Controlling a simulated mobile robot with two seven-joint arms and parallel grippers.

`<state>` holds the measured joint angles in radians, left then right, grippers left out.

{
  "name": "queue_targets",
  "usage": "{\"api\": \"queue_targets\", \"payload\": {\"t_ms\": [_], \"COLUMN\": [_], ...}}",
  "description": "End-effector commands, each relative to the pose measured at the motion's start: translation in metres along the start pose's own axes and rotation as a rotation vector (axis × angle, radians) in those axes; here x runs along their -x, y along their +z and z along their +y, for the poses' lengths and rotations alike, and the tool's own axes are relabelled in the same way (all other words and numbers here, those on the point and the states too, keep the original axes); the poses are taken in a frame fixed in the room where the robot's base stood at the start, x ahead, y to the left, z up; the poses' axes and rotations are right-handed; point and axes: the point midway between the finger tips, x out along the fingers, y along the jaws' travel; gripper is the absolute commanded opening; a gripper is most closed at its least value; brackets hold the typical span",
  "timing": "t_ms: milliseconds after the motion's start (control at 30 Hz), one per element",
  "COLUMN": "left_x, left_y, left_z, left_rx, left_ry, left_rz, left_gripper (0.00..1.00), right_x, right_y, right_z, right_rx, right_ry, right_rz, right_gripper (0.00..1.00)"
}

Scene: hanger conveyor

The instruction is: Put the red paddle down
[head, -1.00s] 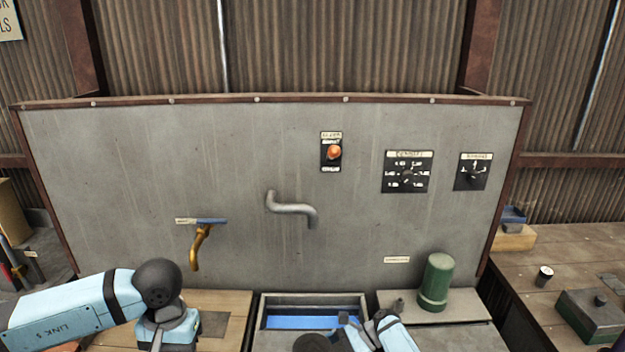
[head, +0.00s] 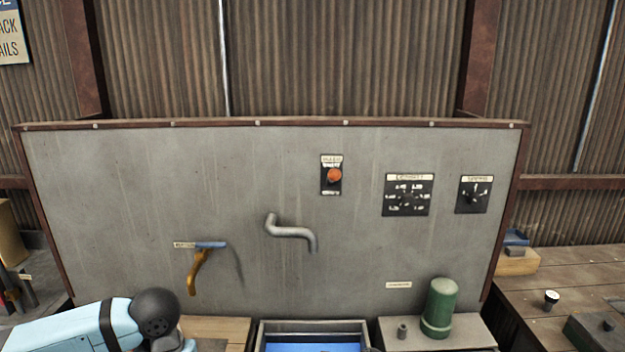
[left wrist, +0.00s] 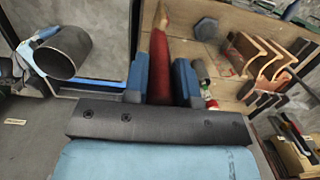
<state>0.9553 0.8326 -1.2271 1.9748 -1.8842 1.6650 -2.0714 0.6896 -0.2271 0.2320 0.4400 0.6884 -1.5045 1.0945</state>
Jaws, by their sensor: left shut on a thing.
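In the left wrist view, the red paddle (left wrist: 158,65) stands out between the blue fingers of my left gripper (left wrist: 160,82). The fingers are shut on its red shaft, and its tan end points to the top of the picture. It shows against a wooden board; whether it touches the board I cannot tell. The rest of the paddle is hidden by the gripper. In the head view my left gripper and the paddle are below the bottom edge, and only my left arm shows. My right gripper is not to be made out in either view.
A basin (head: 270,332) with a blue inside is below a bent grey pipe (head: 292,233). A green canister (head: 440,308) stands right of it. In the left wrist view, several copper-coloured curved pieces (left wrist: 262,62) and a dark hexagonal piece (left wrist: 205,28) are on the board.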

Motion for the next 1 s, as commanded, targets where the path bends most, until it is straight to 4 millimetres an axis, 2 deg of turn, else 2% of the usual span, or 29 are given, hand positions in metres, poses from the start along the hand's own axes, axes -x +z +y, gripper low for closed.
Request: {"api": "queue_targets", "payload": {"t_ms": [300, 367, 467, 567, 700, 800, 1000], "left_x": [0.001, 0.003, 0.011, 0.025, 0.052, 0.073, 0.107], "left_y": [-0.002, -0.006, -0.022, -0.046, -0.079, -0.098, -0.116], "left_z": [0.002, 0.006, 0.024, 0.053, 0.105, 0.142, 0.200], "left_rx": [0.001, 0.006, 0.020, 0.045, 0.088, 0.116, 0.158], "left_ry": [0.001, 0.003, 0.010, 0.020, 0.029, 0.031, 0.027], "left_rz": [0.001, 0.001, 0.004, 0.005, 0.004, 0.003, -0.001], "left_gripper": [0.01, 0.01, 0.01, 0.01, 0.01, 0.01, 0.01], "right_x": [0.000, 0.000, 0.000, 0.000, 0.000, 0.000, 0.000], "right_y": [0.000, 0.000, 0.000, 0.000, 0.000, 0.000, 0.000], "right_z": [0.000, 0.000, 0.000, 0.000, 0.000, 0.000, 0.000], "right_rx": [0.000, 0.000, 0.000, 0.000, 0.000, 0.000, 0.000], "right_ry": [0.000, 0.000, 0.000, 0.000, 0.000, 0.000, 0.000], "right_rz": [0.000, 0.000, 0.000, 0.000, 0.000, 0.000, 0.000], "right_gripper": [0.83, 0.83, 0.83, 0.83, 0.83, 0.83, 0.83]}}
